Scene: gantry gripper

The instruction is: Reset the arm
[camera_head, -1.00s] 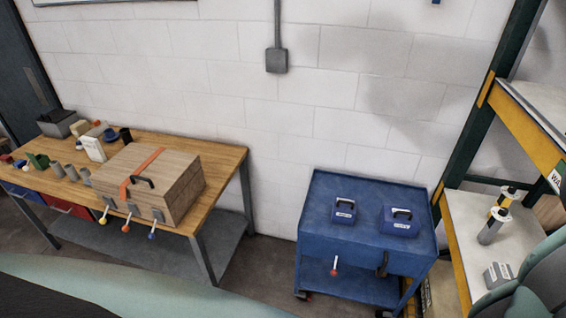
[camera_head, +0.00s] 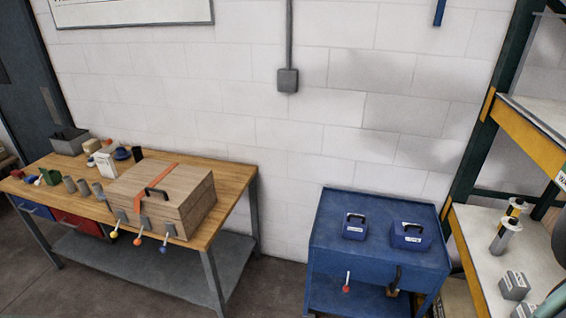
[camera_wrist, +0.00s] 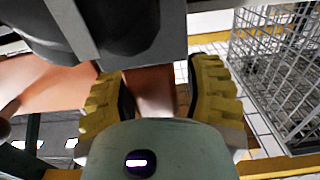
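My gripper (camera_wrist: 157,92) shows in the wrist view, with two thick yellow ribbed fingers standing well apart. A brown surface shows in the gap between them. I see no finger clearly pressed on it, and its full shape is hidden. A rounded pale green part of mine with a dark button covers the bottom of that view, and dark grey parts of mine cover the top. My gripper does not show in the head view.
A wooden workbench (camera_head: 232,180) holds a wooden case (camera_head: 185,200) and small items. A blue cart (camera_head: 335,255) carries two blue boxes. A shelf rack (camera_head: 530,130) stands right. A wire basket (camera_wrist: 280,75) is near my gripper's right side.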

